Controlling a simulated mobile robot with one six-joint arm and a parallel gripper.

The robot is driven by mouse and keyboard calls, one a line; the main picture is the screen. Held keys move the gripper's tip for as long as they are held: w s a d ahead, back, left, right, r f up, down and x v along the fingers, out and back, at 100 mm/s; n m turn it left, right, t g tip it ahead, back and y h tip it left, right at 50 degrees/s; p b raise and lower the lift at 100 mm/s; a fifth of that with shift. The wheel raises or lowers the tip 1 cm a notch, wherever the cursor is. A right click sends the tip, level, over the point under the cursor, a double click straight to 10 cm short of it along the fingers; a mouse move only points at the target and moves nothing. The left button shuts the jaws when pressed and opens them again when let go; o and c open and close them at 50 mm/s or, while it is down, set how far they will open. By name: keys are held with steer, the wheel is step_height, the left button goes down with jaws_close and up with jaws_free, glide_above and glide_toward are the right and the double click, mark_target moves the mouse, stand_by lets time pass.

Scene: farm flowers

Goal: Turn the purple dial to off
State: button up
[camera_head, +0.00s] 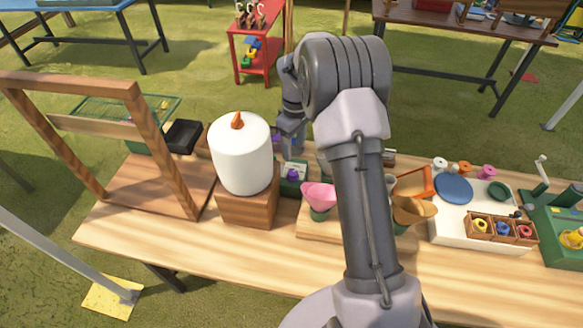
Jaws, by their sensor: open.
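A small purple dial (291,174) sits on the front of a dark green box (291,188) with a pale panel, on the wooden table right of the white cylinder. The dial's pointer and markings are too small to read. My gripper (291,150) hangs just behind and above the green box, pointing down. It appears empty; its jaws are open, though its fingertips are small in this view. I cannot tell its exact gap to the dial. Another bit of purple (277,142) shows just left of my gripper, partly hidden.
A white cylinder (240,155) on a wooden block (248,208) stands close left. A pink scoop-like item (319,196) is close right. A wooden frame (75,85) stands far left. A white tray (450,230) with spools is right. The table's front left (180,250) is clear.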

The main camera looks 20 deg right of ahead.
mark_target(293, 172)
step_height(293, 172, down, 11)
steer(key=shift+a+r+b, duration=0.1)
steer(key=shift+a+b, duration=0.05)
steer(key=shift+b, duration=0.95)
jaws_close()
steer(key=m, duration=0.5)
steer(key=shift+b, duration=0.3)
jaws_free()
